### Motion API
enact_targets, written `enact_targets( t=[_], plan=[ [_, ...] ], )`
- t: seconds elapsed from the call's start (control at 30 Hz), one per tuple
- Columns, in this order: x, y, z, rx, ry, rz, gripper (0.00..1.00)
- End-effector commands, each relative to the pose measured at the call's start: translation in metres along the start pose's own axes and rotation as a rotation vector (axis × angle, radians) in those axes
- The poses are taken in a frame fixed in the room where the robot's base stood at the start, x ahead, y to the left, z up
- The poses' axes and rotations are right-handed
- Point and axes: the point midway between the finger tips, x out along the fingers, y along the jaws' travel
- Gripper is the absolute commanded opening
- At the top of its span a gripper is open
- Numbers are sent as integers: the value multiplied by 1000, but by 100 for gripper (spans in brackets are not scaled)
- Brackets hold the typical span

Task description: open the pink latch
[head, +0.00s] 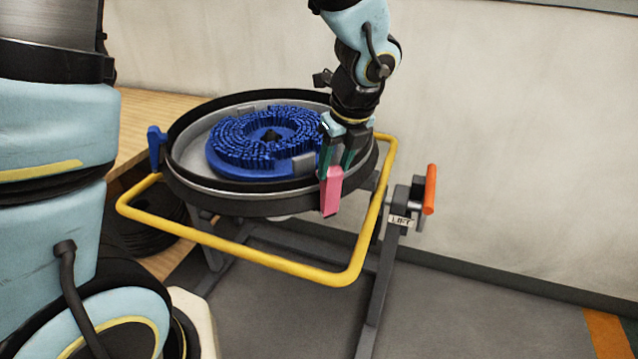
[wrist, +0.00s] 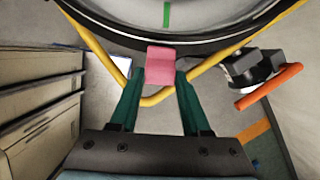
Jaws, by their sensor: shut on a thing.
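The pink latch (head: 331,192) hangs at the front right of the round tank (head: 200,183), against its dark outer rim. In the wrist view the pink latch (wrist: 160,65) shows between the ends of my two green fingers, just below the tank's rim. My gripper (head: 335,168) comes down from above and is shut on the latch's upper part. In the wrist view my gripper (wrist: 160,84) has a finger on each side of it. The latch's hinge and catch are hidden from both views.
A blue latch (head: 155,147) sits on the tank's left side. A blue brush disc (head: 262,145) lies in the tank. A yellow rail (head: 250,262) loops around the front. An orange lever (head: 430,190) stands right, by a LIFT label. A wooden bench (head: 150,115) is behind left.

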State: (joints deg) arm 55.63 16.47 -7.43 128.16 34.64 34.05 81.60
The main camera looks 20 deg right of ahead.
Motion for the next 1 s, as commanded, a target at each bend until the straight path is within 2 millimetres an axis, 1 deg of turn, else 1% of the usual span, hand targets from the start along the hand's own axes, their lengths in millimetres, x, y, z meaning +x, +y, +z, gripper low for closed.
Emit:
enact_targets(
  t=[0.03, 0.37, 0.6, 0.8, 1.0],
  plan=[
    [9, -4, -10, 10, -41, -8, 0],
    [9, -6, -47, 8, -323, -7, 0],
    [15, -6, -75, 8, -546, -4, 0],
    [23, -5, -94, 8, -721, -2, 0],
    [30, -5, -108, 7, -862, 0, 0]
  ],
)
